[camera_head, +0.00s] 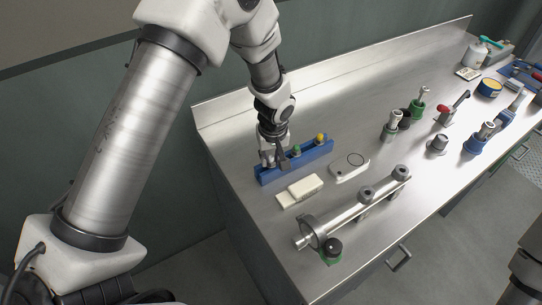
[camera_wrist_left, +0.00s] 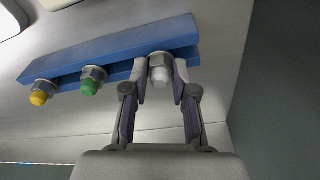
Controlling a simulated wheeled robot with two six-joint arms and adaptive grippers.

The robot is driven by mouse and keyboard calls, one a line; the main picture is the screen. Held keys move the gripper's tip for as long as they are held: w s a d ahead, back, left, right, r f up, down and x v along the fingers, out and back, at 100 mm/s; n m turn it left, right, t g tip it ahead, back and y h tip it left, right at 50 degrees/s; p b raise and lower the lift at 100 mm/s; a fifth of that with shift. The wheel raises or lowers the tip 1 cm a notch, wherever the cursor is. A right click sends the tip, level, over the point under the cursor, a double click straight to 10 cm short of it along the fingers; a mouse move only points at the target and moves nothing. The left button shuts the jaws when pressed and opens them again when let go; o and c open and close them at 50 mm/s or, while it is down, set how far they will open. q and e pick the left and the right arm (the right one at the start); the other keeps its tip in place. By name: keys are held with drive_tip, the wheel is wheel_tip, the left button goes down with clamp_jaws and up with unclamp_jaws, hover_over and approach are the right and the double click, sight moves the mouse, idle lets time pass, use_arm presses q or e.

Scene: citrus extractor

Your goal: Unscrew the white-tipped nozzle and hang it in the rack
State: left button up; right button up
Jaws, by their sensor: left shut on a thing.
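The white-tipped nozzle (camera_wrist_left: 160,72) is between the fingers of my left gripper (camera_wrist_left: 160,80) in the left wrist view, with its pale tip facing the camera. My left gripper (camera_head: 269,160) is shut on it at the near left end of the blue rack (camera_head: 313,153). The nozzle lines up with the rack's edge (camera_wrist_left: 110,45), beside the green-tipped nozzle (camera_wrist_left: 90,84) and the yellow-tipped nozzle (camera_wrist_left: 40,95). I cannot tell whether it rests fully in its slot. The fingers hide the nozzle in the head view.
A metal cylinder device (camera_head: 345,212) lies on the steel bench (camera_head: 240,130), in front of the rack. A cream block (camera_head: 300,190) and a pale plate with a ring (camera_head: 349,170) lie between them. Green- and blue-based fittings and tools stand further right.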

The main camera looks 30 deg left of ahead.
use_arm(q)
drive_tip(key=shift+f+b, duration=0.35)
drive_tip(key=shift+b, duration=0.05)
drive_tip(key=o, duration=0.9)
drive_tip(key=shift+o, duration=0.2)
drive_tip(key=shift+r, duration=0.1)
wheel_tip(320, 180, up, 12)
drive_tip(key=s+d, duration=0.1)
drive_tip(key=shift+s, duration=0.2)
